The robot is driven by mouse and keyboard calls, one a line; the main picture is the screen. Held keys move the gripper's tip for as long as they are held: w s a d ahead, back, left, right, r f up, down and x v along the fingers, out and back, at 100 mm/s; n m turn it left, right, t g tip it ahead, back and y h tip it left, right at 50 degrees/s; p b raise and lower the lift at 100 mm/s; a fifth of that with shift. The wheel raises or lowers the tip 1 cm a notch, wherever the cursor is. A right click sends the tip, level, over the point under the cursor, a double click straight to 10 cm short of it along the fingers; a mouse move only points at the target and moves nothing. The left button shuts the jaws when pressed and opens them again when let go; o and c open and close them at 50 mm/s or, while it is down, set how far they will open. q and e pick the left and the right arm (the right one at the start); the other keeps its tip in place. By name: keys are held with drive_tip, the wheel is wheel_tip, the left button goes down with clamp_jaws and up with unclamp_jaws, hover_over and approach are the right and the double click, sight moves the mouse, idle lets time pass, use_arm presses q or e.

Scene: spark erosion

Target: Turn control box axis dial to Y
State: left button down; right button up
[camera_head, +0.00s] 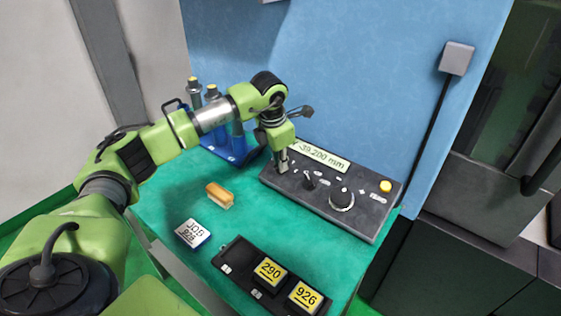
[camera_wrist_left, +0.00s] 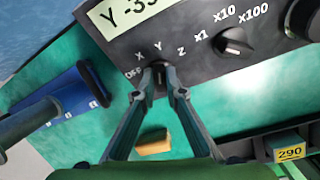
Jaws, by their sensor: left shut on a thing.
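The dark control box (camera_head: 372,220) stands at the back of the green table against the blue wall. My left gripper (camera_head: 282,167) reaches down onto its left end. In the left wrist view the left gripper (camera_wrist_left: 159,92) is shut on the axis dial (camera_wrist_left: 158,70), one finger on each side. The labels OFF, X, Y and Z run around this dial. The display (camera_wrist_left: 120,18) reads Y followed by a partly cut-off number; the head view shows -39.200 mm. The fingers hide much of the dial, so its pointer is hard to read. My right gripper is not in view.
A step switch (camera_head: 310,182) marked x1, x10, x100, a round knob (camera_head: 342,197) and a yellow button (camera_head: 386,186) sit to the right. A wooden-handled brush (camera_head: 219,195), a JOB card (camera_head: 192,233) and a black tray (camera_head: 235,255) lie in front. A blue holder (camera_head: 238,150) stands left.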

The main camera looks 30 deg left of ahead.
use_arm(q)
drive_tip(key=shift+f, duration=0.1)
drive_tip(key=c, duration=2.1)
unclamp_jaws()
drive_tip(key=v, duration=1.2)
